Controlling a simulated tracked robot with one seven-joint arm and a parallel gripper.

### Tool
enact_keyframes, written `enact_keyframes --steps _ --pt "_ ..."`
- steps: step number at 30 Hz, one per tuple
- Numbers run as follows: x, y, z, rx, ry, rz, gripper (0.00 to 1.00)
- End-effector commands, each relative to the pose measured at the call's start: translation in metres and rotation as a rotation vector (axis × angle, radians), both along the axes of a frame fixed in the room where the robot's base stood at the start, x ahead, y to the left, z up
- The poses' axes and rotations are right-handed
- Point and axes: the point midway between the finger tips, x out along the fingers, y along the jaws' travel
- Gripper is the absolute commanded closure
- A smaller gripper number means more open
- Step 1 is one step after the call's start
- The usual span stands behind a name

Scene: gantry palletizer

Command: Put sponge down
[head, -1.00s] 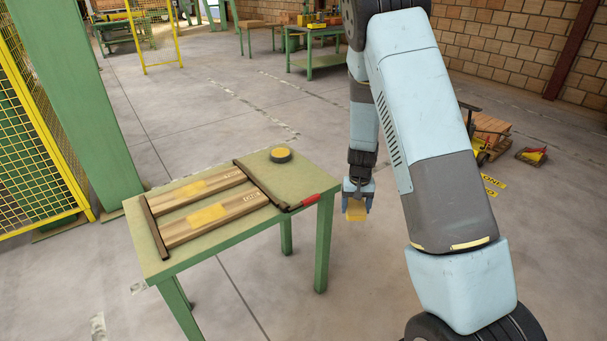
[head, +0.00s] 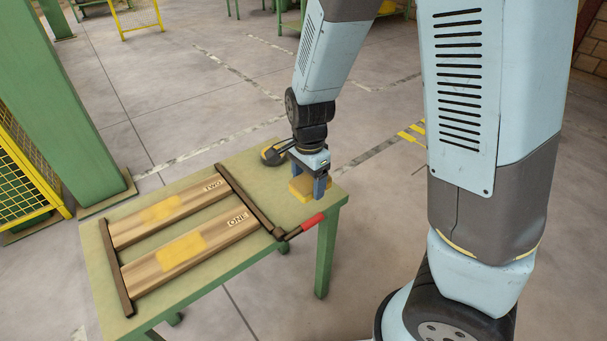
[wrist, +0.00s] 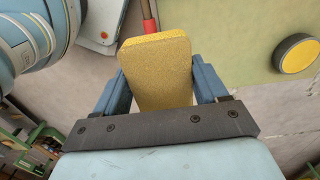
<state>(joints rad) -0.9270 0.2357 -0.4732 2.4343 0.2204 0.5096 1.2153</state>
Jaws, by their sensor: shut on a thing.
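My gripper (head: 309,186) is shut on a yellow sponge (head: 299,188) at the right end of the green table (head: 270,158). In the wrist view the sponge (wrist: 157,70) sits between the two blue fingers. In the head view it is low over the tabletop; I cannot tell whether it touches. Two wooden boards, marked ONE (head: 215,234) and TWO (head: 190,203), lie between dark bars on the table's left part, each with a yellow patch.
A round dark tape roll with a yellow middle (wrist: 297,54) lies near my gripper, partly hidden in the head view. A red-handled bar clamp (head: 312,222) lies along the boards' right side. A green post (head: 70,100) and yellow mesh fence (head: 25,170) stand left.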

Motion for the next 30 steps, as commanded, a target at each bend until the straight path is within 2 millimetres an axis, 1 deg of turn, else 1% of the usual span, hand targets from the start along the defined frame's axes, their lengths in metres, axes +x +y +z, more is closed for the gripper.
enact_keyframes --steps 2,5,8,19,27,30 --pt "-0.003 0.002 0.001 0.000 0.001 -0.015 0.56" --pt "0.004 0.002 -0.002 0.000 0.002 -0.026 0.56" --pt "0.019 0.000 -0.009 -0.002 0.002 -0.031 0.56" --pt "0.088 0.000 -0.039 -0.001 0.002 -0.039 0.56" --pt "0.118 0.000 -0.075 0.000 0.003 -0.037 0.56" --pt "0.126 0.001 -0.085 0.000 0.001 -0.036 0.56"
